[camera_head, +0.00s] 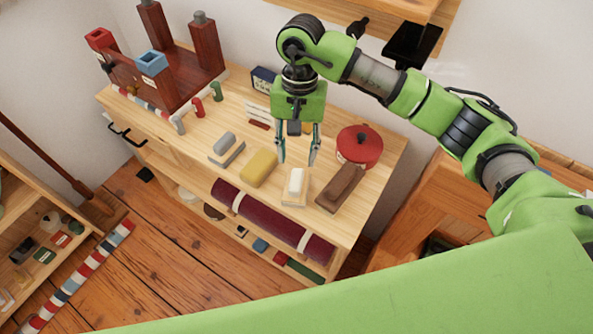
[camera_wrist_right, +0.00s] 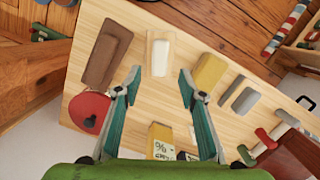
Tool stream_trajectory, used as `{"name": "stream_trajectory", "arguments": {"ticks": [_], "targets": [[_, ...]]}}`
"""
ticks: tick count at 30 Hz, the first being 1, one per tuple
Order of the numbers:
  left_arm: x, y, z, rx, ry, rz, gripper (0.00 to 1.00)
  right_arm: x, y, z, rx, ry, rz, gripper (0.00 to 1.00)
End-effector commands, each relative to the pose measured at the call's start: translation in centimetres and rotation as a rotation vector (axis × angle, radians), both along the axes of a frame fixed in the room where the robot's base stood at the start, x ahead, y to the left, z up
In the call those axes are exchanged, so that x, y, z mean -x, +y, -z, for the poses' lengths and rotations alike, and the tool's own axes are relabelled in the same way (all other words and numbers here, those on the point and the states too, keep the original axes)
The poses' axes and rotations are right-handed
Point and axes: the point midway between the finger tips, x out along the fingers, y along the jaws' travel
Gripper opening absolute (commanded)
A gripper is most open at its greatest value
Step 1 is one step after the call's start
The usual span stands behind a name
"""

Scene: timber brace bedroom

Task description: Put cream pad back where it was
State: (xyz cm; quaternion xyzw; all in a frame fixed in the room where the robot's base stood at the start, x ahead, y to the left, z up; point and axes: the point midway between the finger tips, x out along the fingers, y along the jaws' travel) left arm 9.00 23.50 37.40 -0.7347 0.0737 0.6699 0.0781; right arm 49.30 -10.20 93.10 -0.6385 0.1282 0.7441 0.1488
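The cream pad (camera_head: 294,193) lies on the wooden cabinet top (camera_head: 235,120), between a yellow block and a brown block. It has a pale base with a smaller white raised part on top. It also shows in the right wrist view (camera_wrist_right: 160,55), beyond the fingertips. My right gripper (camera_head: 298,161) is open and empty. Its two fingers point down above the cabinet top, and in the right wrist view (camera_wrist_right: 160,75) the pad shows between and past the tips. I cannot tell the exact height. My left gripper is not in view.
The yellow block (camera_head: 259,168), brown block (camera_head: 341,187) and grey block (camera_head: 226,148) share the row. A red lidded pot (camera_head: 360,146) stands right of the gripper. A small dark box (camera_head: 263,80) and wooden posts (camera_head: 204,42) stand behind. A maroon roll (camera_head: 272,220) lies below the top.

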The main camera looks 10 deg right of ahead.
Motion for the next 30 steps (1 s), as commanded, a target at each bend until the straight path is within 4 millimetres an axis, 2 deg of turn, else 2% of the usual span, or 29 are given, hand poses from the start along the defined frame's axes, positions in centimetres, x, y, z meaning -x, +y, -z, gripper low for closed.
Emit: {"name": "stream_trajectory", "arguments": {"ticks": [3,9,26,29,30], "targets": [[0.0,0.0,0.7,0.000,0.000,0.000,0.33,-0.3,-0.1,-1.6,-0.001,-0.003,0.001,0.37],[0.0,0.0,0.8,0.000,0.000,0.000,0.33,-0.4,-0.2,-2.8,-0.001,0.001,0.001,0.37],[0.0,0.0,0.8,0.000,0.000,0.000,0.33,-0.4,-0.2,-2.8,0.000,0.001,0.001,0.37],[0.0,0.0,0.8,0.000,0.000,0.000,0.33,0.0,0.7,-2.5,-0.031,0.008,0.006,0.37],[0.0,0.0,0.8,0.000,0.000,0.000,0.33,0.3,1.7,-2.3,-0.065,0.015,0.013,0.37]]}}
